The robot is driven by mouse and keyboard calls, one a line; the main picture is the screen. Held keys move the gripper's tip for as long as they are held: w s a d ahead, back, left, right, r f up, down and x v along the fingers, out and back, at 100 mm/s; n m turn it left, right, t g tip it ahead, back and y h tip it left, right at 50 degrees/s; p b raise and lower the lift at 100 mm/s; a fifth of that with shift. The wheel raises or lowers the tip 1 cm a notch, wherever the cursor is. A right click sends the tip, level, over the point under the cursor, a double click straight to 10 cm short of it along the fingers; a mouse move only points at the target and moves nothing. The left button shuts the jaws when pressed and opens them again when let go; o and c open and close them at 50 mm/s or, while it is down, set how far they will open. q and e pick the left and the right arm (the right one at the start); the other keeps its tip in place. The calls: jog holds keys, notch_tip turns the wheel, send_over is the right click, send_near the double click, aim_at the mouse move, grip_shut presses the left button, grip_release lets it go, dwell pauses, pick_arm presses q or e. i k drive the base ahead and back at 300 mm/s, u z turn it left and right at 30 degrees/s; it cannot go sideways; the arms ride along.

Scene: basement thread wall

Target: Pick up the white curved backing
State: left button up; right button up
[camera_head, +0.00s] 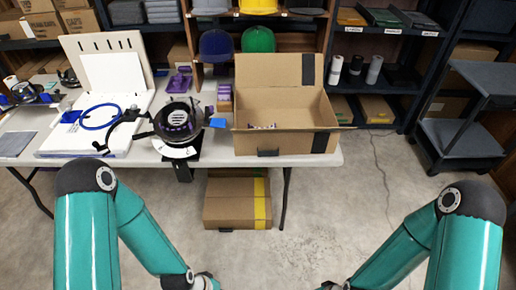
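A white curved piece (178,152), which looks like the backing, shows as a pale arc at the front of a round black hoop device (178,120) on the table. The device's black parts border the arc, and I cannot tell whether it is loose or attached. My two teal arms reach in from the bottom left and bottom right, well in front of the table. Their wrists are cut off by the bottom edge, so neither gripper shows. Nothing of mine touches the white piece.
The light table (215,150) also holds an open cardboard box (285,142), a white board (75,139) with a blue ring (99,117), and small purple items. A closed box (237,203) sits below. Shelves stand behind and a grey cart (462,135) at right. Floor in front is clear.

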aim_at(249, 127)
jog(key=u, duration=0.15)
jog(key=k, duration=0.35)
jog(key=u, duration=0.5)
jog(key=i, duration=0.95)
jog(key=u, duration=0.05)
